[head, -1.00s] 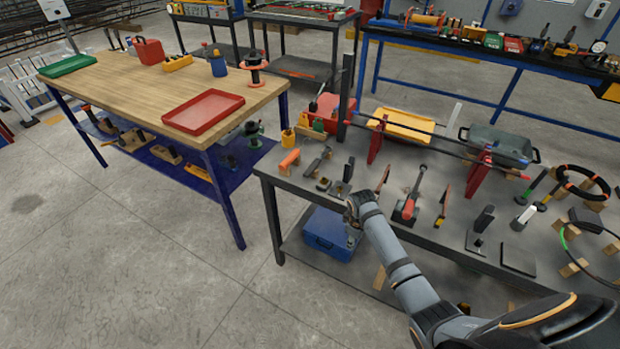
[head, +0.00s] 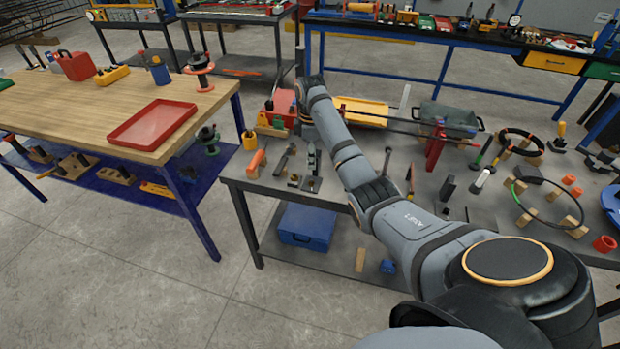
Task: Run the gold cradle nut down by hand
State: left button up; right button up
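I cannot make out the gold cradle nut in the head view; it is too small or hidden. Long dark bars (head: 390,124) run across red stands on the grey bench, and one red stand (head: 435,146) shows to the right of my arm. My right arm comes in from the lower right and crosses over the bench. Its far end, with my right gripper (head: 306,97), is near the bench's back left, in front of a red box. The fingers are too small and hidden to judge. My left gripper is out of view.
The grey bench (head: 262,184) carries hand tools, an orange-handled tool (head: 257,159), a yellow tray (head: 362,110), a dark tray (head: 447,118) and rings on wooden blocks. A wooden table with a red tray (head: 152,124) stands left. A blue box (head: 306,227) sits on the lower shelf.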

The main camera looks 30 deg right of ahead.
aim_at(312, 181)
notch_tip(312, 181, down, 10)
jog(key=shift+d+p, duration=0.15)
jog(key=shift+p, duration=0.2)
grip_shut()
dwell(0.4)
